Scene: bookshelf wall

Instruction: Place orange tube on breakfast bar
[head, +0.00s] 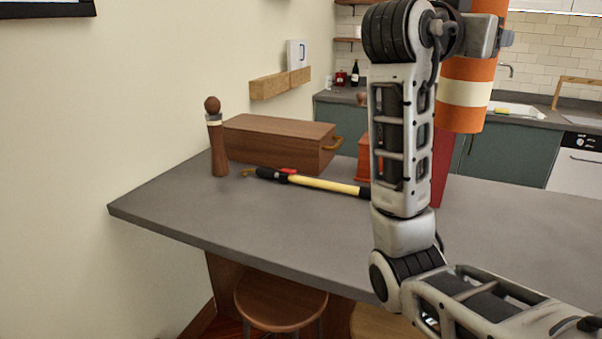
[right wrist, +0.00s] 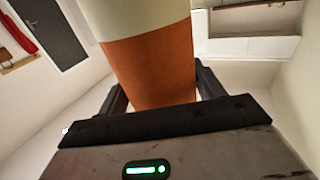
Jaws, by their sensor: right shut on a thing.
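The orange tube (head: 462,118) has a cream band and hangs upright at the upper right of the head view; its top is cut off by the frame. My right gripper (head: 497,40) is shut on it. In the right wrist view, the tube (right wrist: 152,68) stands between the two dark fingers of my right gripper (right wrist: 163,88). The breakfast bar (head: 300,225) is the grey counter across the middle of the head view. The tube's lower end appears above the counter's level. My right arm hides part of the bar. My left gripper is not in view.
On the bar are a pepper mill (head: 218,150), a wooden box (head: 265,145), a yellow-handled tool (head: 325,185) and a red object (head: 442,165) partly behind my arm. The bar's front left is clear. Stools (head: 281,300) stand below. A sink (head: 515,109) is behind.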

